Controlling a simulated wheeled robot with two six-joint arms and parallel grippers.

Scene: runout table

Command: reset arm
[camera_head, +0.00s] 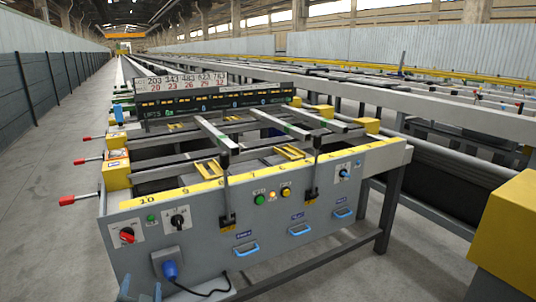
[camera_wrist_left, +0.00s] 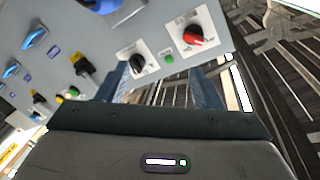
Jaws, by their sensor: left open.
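My left gripper (camera_head: 140,291) shows only as fingertips at the bottom left edge of the head view, in front of the grey control panel (camera_head: 215,255). In the left wrist view my left gripper (camera_wrist_left: 158,78) is open, with two blue-grey fingers apart and nothing between them. Beyond the fingers are a red rotary switch (camera_wrist_left: 193,36) and a black rotary switch (camera_wrist_left: 138,63) on the panel. The red switch (camera_head: 127,235) and the black switch (camera_head: 178,220) also show in the head view. My right gripper is in neither view.
A blue plug (camera_head: 170,270) with a black cable sticks out of the panel. Two upright black levers (camera_head: 226,205) and blue handles (camera_head: 247,249) stand on its front. Red-tipped levers (camera_head: 77,200) project left. A yellow block (camera_head: 508,235) is at right. The left floor is clear.

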